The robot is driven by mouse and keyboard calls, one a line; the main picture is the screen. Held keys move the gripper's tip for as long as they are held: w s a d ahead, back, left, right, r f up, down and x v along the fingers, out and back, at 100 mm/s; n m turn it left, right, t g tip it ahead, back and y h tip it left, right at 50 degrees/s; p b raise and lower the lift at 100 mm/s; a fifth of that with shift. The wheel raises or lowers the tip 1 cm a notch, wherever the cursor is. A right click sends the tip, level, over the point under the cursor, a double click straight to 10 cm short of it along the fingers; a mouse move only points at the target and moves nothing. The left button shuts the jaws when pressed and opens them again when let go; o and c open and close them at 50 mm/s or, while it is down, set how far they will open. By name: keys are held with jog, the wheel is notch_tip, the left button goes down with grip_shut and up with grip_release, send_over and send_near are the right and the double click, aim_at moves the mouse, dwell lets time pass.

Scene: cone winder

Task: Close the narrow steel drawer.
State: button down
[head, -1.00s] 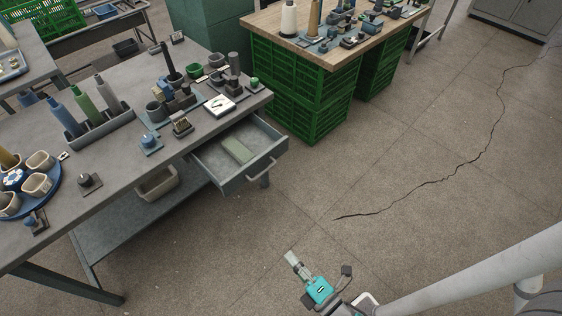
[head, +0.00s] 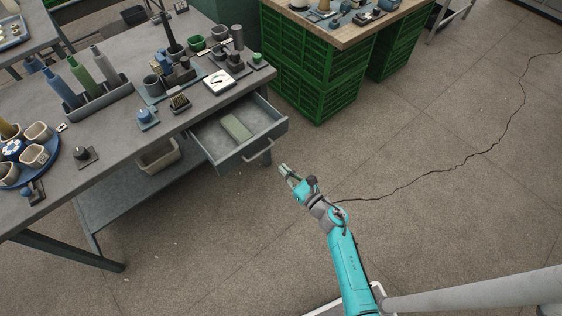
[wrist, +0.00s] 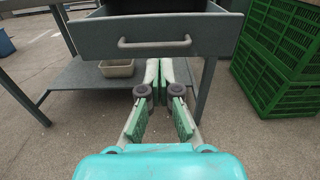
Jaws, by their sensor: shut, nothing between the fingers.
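The narrow steel drawer (head: 274,133) is pulled out from under the grey workbench in the head view. A flat pale green-grey item (head: 236,128) lies inside it. In the wrist view the drawer front (wrist: 212,32) spans the upper middle, with its bar handle (wrist: 155,45). My gripper (head: 284,170) is in front of the drawer, apart from it, over the floor. In the wrist view my gripper (wrist: 158,84) is shut and empty, its fingertips appearing below the handle.
The grey workbench (head: 120,125) carries bottles, cups and small parts. A lower shelf (head: 130,185) holds a beige bin (head: 158,156). Green crates (head: 310,85) under a wooden top stand behind and right of the drawer. The floor in front is open.

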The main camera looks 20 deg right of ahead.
aim_at(257, 143)
jog(key=x, duration=1.2)
jog(key=shift+w+a, duration=0.15)
jog(key=shift+w, duration=0.1)
